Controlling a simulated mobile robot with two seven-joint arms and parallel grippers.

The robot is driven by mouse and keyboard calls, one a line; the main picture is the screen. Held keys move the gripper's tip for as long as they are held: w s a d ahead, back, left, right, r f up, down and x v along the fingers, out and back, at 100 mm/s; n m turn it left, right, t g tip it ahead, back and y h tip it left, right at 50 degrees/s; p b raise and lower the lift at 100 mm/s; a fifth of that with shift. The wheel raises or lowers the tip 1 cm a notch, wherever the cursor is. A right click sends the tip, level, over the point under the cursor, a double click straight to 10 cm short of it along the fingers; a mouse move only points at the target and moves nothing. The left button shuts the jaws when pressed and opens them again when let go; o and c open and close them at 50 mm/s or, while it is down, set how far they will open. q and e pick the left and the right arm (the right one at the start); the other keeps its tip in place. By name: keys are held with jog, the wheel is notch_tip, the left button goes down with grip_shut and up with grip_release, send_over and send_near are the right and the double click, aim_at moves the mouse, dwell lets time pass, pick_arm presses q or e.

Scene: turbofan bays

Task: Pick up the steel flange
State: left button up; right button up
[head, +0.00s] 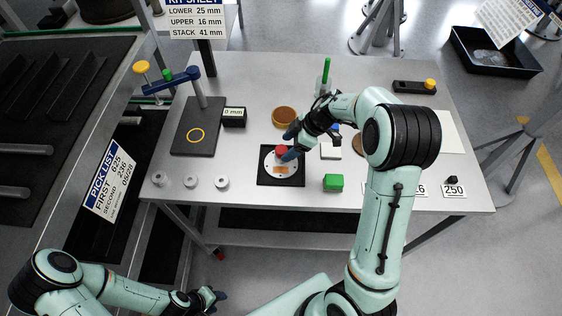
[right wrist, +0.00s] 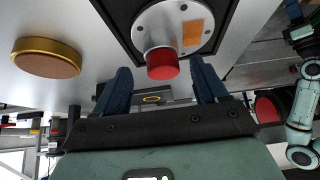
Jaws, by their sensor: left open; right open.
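The steel flange (head: 271,163) is a round silver disc with small holes and an orange patch. It lies on a square black pad (head: 266,181) near the table's front, and a red knob (head: 281,151) stands on it. In the right wrist view the flange (right wrist: 178,12) is at the top, and its red knob (right wrist: 162,64) shows between the blue fingertips. My right gripper (head: 289,145) is open at the knob, with a gap visible on both sides. My left gripper (head: 211,299) is open and empty, low in front of the table.
A brass-rimmed disc (head: 284,116) lies just behind the flange, and a green block (head: 333,182) lies to its right. Several small steel rings (head: 191,181) stand at the front left. A dark stand with a blue arm (head: 180,80) is at the back left.

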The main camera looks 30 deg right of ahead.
aim_at(286, 149)
jog(key=x, duration=0.3)
jog(key=shift+s+f+b, duration=0.25)
jog(key=shift+f+b, duration=0.15)
jog(key=shift+w, duration=0.1)
jog(key=c, duration=0.3)
grip_shut()
jog(key=shift+a+r, duration=0.1)
dwell(0.5)
